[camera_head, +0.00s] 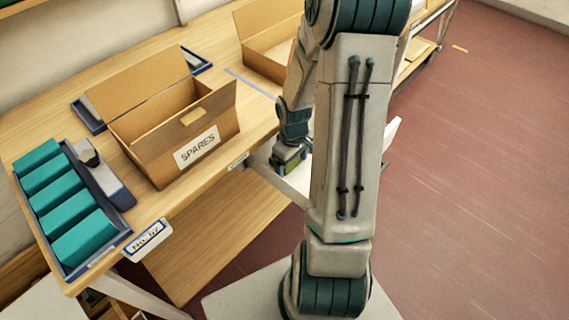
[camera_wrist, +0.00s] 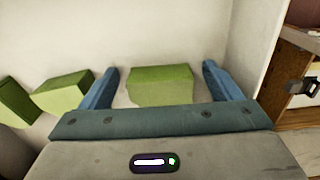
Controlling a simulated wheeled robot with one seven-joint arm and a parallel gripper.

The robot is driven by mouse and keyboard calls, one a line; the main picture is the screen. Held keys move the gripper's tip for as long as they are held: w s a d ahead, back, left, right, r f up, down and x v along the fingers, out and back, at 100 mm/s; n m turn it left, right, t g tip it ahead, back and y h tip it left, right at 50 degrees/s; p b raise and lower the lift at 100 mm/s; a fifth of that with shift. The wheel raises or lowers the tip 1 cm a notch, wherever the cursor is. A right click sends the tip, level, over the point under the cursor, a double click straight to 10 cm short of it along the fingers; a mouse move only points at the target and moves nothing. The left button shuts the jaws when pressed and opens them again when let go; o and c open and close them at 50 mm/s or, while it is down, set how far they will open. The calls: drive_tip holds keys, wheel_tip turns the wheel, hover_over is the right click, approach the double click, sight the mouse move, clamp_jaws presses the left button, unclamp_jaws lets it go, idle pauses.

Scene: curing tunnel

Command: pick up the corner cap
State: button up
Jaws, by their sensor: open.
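A green block with a paler green front face (camera_wrist: 160,86), which looks like the corner cap, lies on a pale surface in the wrist view. My gripper (camera_wrist: 160,88) is open, with one blue finger on each side of this block and visible gaps on both sides. Two similar green blocks (camera_wrist: 62,92) (camera_wrist: 16,102) lie to the left, outside the fingers. In the head view my gripper (camera_head: 289,158) is low over a pale surface beside the bench, with some green (camera_head: 293,167) showing at it. My arm hides much of that area.
An open cardboard box labelled SPARES (camera_head: 165,150) stands on the wooden bench (camera_head: 185,205). A blue tray (camera_head: 118,240) of teal blocks and a grey device lies at its left end. Another open box (camera_head: 258,60) stands farther back. The reddish floor (camera_head: 470,190) at right is clear.

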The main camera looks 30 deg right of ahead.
drive_tip(key=c, duration=1.1)
drive_tip(key=shift+o, duration=0.2)
drive_tip(key=shift+r, duration=0.1)
